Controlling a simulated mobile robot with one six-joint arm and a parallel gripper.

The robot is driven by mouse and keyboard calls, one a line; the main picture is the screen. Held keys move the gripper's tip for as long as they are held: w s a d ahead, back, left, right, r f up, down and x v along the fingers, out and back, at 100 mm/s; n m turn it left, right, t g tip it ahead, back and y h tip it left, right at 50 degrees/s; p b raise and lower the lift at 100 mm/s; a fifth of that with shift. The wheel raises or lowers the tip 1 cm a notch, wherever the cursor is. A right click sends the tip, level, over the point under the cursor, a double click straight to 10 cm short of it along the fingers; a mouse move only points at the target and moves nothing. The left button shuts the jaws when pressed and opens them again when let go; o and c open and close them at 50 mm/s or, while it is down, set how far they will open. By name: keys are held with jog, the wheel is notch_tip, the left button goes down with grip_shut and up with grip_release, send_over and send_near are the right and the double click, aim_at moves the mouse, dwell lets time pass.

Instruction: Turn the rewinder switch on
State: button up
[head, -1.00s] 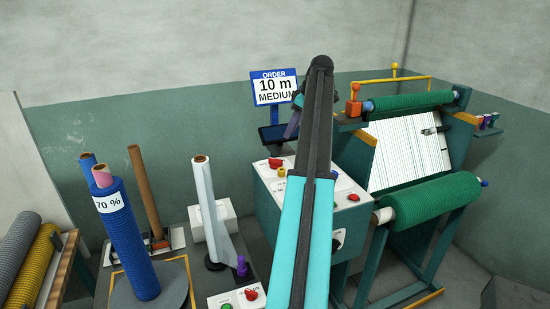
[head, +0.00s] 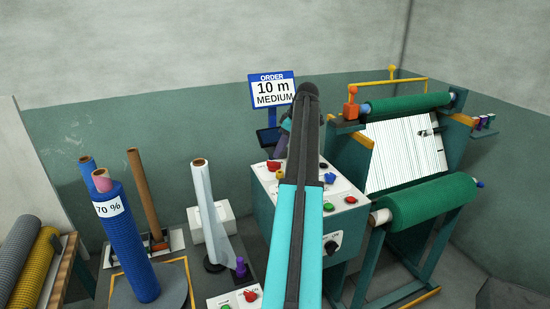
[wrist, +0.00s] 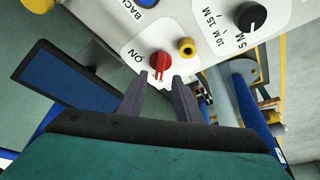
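A red rotary switch (wrist: 160,62) with a pale pointer line sits on a white plate marked ON, in the upper middle of the wrist view. In the head view a red switch (head: 273,166) shows at the back left of the console top (head: 262,195). My gripper (wrist: 162,80) is open, with its two dark fingers apart, one on each side just below the red switch in the wrist view. Nothing is between the fingertips except the switch's lower edge; I cannot tell whether they touch it. In the head view my arm hides most of the gripper.
Beside the switch are a yellow knob (wrist: 186,46) and a black length dial (wrist: 250,16). The order sign (head: 272,90) stands behind the console. A black OFF/ON switch (head: 331,246) is on its front.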

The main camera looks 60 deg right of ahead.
aim_at(274, 162)
jog(key=shift+p+x, duration=0.65)
jog(key=shift+x, duration=2.15)
jog(key=shift+c, duration=0.4)
grip_shut()
